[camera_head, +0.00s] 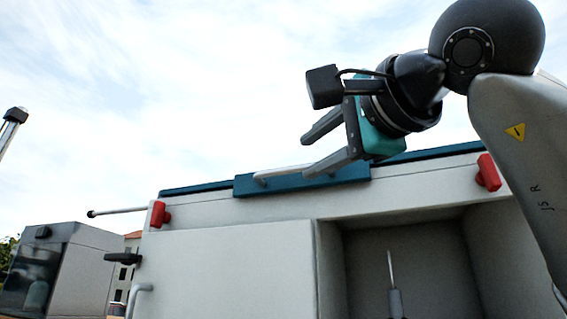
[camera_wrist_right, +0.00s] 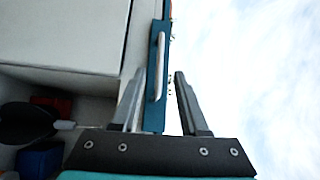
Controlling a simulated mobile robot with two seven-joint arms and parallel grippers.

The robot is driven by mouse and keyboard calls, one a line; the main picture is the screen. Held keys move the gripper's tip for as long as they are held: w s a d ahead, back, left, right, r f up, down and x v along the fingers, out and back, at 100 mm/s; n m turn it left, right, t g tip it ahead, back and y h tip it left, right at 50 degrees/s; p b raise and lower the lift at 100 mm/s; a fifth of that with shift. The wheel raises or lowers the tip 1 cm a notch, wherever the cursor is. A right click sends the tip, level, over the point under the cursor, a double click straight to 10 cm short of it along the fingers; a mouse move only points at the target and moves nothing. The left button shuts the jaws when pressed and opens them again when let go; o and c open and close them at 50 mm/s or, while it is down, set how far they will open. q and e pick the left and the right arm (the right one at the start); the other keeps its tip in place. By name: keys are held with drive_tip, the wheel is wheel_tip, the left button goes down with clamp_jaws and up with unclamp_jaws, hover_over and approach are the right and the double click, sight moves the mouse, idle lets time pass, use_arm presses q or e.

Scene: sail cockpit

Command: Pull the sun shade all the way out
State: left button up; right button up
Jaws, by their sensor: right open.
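The sun shade shows as a teal pull bar (camera_head: 352,177) with a pale handle (camera_head: 283,172), on the top edge of the white cockpit wall. A longer dark teal strip (camera_head: 440,155) runs along the edge behind it. My right gripper (camera_head: 305,155) is open just above the bar, its fingers pointing left. In the right wrist view the handle (camera_wrist_right: 158,62) appears between the two fingertips (camera_wrist_right: 160,74), and the teal bar (camera_wrist_right: 153,118) runs down between the fingers. I cannot tell whether a finger touches the handle. My left gripper is not in view.
Red blocks stand on the wall at left (camera_head: 158,214) and right (camera_head: 488,172). A thin rod with a dark ball tip (camera_head: 118,212) sticks out left. An open compartment (camera_head: 440,250) below holds an upright tool (camera_head: 393,285). Above the wall is open sky.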

sight(287, 170)
drive_tip(key=p+x, duration=0.3)
drive_tip(key=x, duration=0.6)
drive_tip(key=shift+w+a, duration=0.2)
drive_tip(key=shift+c, duration=0.2)
clamp_jaws()
idle(0.8)
